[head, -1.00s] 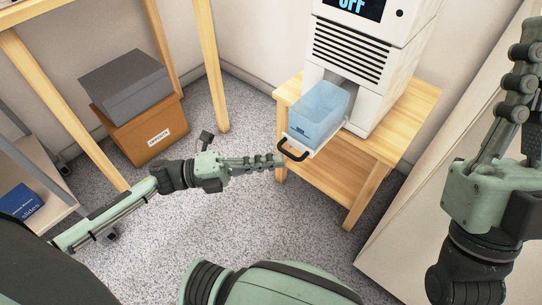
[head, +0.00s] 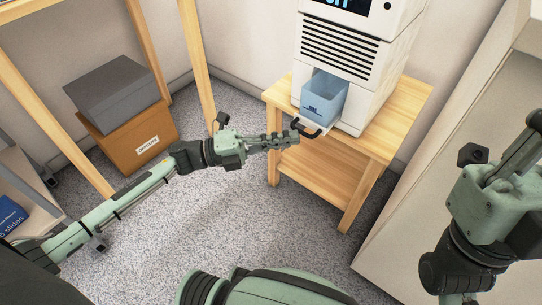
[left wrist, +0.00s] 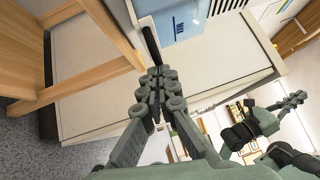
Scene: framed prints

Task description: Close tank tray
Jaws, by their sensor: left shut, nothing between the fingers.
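The tank tray (head: 312,126) is a white drawer with a black handle (head: 305,128) at the front of a white machine (head: 350,60). A translucent blue tank (head: 325,97) sits in it, mostly inside the machine's bay, with its front part still outside. My left gripper (head: 296,138) is shut and empty, its fingertips at the handle; I cannot tell if they touch. In the left wrist view the shut fingers (left wrist: 158,75) point at the dark handle (left wrist: 151,45), with the blue tank (left wrist: 185,18) beyond.
The machine stands on a wooden side table (head: 385,135) with a lower shelf. A grey box (head: 113,92) on an orange box (head: 135,140) stands by a wooden frame at left. A white cabinet (head: 445,175) is on the right. Carpet between is clear.

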